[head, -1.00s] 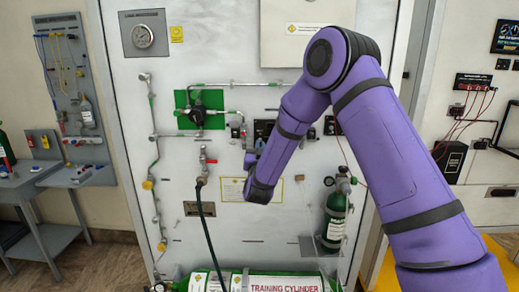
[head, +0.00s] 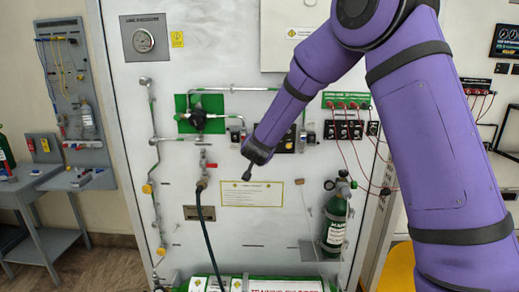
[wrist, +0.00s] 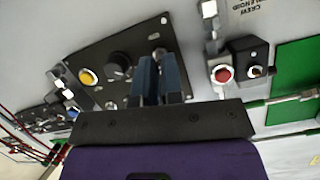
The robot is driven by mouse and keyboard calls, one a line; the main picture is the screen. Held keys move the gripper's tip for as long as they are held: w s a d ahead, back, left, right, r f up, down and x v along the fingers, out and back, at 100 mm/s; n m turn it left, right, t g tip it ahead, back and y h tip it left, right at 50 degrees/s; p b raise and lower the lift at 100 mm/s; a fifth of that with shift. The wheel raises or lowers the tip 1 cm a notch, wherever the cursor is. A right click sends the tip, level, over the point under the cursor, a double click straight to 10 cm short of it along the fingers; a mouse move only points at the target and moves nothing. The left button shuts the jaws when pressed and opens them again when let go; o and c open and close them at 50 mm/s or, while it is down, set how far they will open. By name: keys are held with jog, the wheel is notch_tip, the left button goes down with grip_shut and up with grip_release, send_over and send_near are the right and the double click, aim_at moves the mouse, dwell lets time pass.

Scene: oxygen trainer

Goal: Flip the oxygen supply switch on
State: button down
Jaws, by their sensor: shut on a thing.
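The black control panel (wrist: 122,65) fills the middle of the wrist view, with a round black knob and a yellow button. It also shows in the head view (head: 287,143), partly behind my arm. My gripper (wrist: 158,62) has its two blue-grey fingers close together against this panel, beside the knob. It is shut on a small switch, mostly hidden between the fingertips; a bit of metal shows at their tips. I cannot read its label or tell its position. In the head view, my fingers are not clearly visible.
A box with a red button (wrist: 222,75) and a small black switch box (wrist: 250,58) stand close beside my fingers. A green plate (wrist: 298,80) with a pipe lies farther right.

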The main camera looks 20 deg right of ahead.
jog(key=shift+w+r+g, duration=0.1)
jog(key=shift+r+g, duration=0.2)
jog(key=shift+g, duration=0.5)
jog(key=shift+g+y, duration=0.3)
jog(key=c, duration=1.3)
grip_release()
jog(key=shift+o, duration=0.2)
jog(key=shift+r, duration=0.1)
jog(key=v, duration=1)
jog(key=shift+s, duration=0.35)
jog(key=shift+r, duration=0.1)
